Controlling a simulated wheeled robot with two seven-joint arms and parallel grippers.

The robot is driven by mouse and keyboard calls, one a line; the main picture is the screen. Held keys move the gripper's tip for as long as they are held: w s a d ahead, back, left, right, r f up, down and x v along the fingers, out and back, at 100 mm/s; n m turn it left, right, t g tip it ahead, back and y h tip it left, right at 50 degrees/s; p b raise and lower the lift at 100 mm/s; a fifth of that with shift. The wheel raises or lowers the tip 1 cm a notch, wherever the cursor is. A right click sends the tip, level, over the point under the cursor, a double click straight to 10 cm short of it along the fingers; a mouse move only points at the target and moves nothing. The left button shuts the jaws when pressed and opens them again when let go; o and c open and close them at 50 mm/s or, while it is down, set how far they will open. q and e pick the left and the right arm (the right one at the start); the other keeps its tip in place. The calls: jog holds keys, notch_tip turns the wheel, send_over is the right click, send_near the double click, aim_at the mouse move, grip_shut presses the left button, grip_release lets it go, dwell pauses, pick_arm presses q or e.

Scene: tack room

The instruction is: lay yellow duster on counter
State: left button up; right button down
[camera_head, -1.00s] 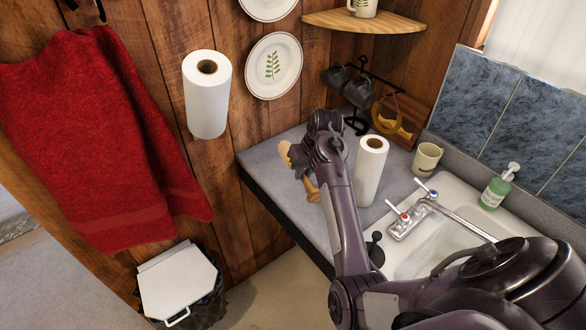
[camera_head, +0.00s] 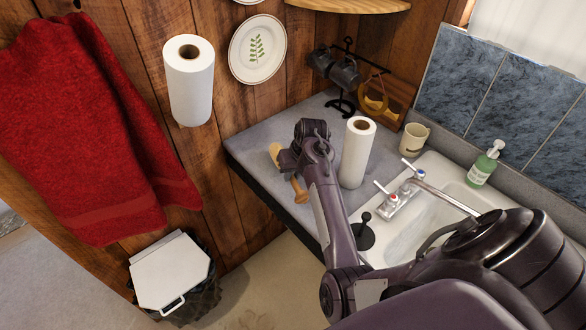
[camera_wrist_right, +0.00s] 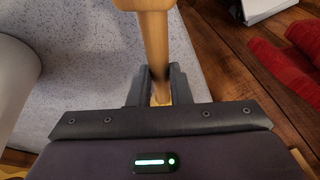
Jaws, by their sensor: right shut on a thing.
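The yellow duster shows in the head view as a pale yellow end (camera_head: 275,153) and a brown wooden knob (camera_head: 299,191), either side of my right gripper (camera_head: 289,169). The arm hides its middle. In the right wrist view its wooden handle (camera_wrist_right: 154,40) runs between the fingers of the right gripper (camera_wrist_right: 158,78), which is shut on it. The duster is over the left part of the grey counter (camera_head: 257,137), near its front edge. I cannot tell whether it touches the surface. The counter also shows in the wrist view (camera_wrist_right: 90,65). My left gripper is not in view.
A paper towel roll (camera_head: 358,152) stands on the counter right of my gripper. Behind are a black mug stand (camera_head: 342,104) and a cream mug (camera_head: 413,140). The sink (camera_head: 437,205) is to the right. The counter's back-left part is clear. A bin (camera_head: 171,272) stands below left.

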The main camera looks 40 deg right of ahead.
jog(key=shift+f, duration=0.2)
jog(key=c, duration=1.3)
grip_release()
jog(key=shift+o, duration=0.2)
